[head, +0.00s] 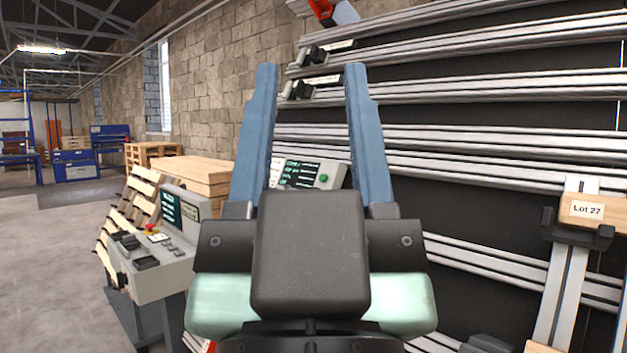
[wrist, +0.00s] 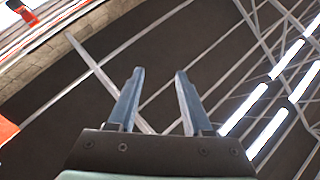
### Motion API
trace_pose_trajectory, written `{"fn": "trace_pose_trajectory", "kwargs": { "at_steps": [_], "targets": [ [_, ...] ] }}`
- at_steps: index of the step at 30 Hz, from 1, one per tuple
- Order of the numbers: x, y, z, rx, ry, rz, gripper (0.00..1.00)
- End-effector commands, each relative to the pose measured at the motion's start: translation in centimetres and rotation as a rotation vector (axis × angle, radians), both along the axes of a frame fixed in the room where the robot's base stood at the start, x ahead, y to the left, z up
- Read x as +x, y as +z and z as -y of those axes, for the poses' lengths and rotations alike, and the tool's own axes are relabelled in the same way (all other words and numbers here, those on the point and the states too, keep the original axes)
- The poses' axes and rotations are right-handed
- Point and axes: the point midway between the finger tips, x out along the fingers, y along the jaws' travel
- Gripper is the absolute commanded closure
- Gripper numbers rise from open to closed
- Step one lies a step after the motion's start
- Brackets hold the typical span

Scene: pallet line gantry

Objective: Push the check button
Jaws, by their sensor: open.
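My gripper (head: 310,70) is open and empty, its two blue-grey fingers pointing up in the middle of the head view. Behind the fingers, a grey box (head: 330,174) with a dark screen of text carries a round green button (head: 323,179). My left finger and black gripper body hide part of this box. I cannot read a label that names the check button. In the wrist view the open fingers (wrist: 158,70) point towards the ceiling, and no button shows there.
A grey console (head: 160,272) with a screen, a red button (head: 150,228) and dark controls stands at left. Metal rails (head: 480,92) fill the right, with a block labelled Lot 27 (head: 587,211). Open floor (head: 50,270) lies far left.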

Motion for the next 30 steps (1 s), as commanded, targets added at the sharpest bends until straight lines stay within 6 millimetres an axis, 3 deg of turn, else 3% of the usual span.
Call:
{"fn": "trace_pose_trajectory", "kwargs": {
  "at_steps": [9, 17, 30],
  "targets": [
    [0.01, -0.01, 0.0, 0.0, 0.0, 0.0, 0.52],
    [0.01, -0.01, 0.0, 0.0, 0.0, 0.0, 0.99],
    [0.01, -0.01, 0.0, 0.0, 0.0, 0.0, 1.0]
  ]
}}
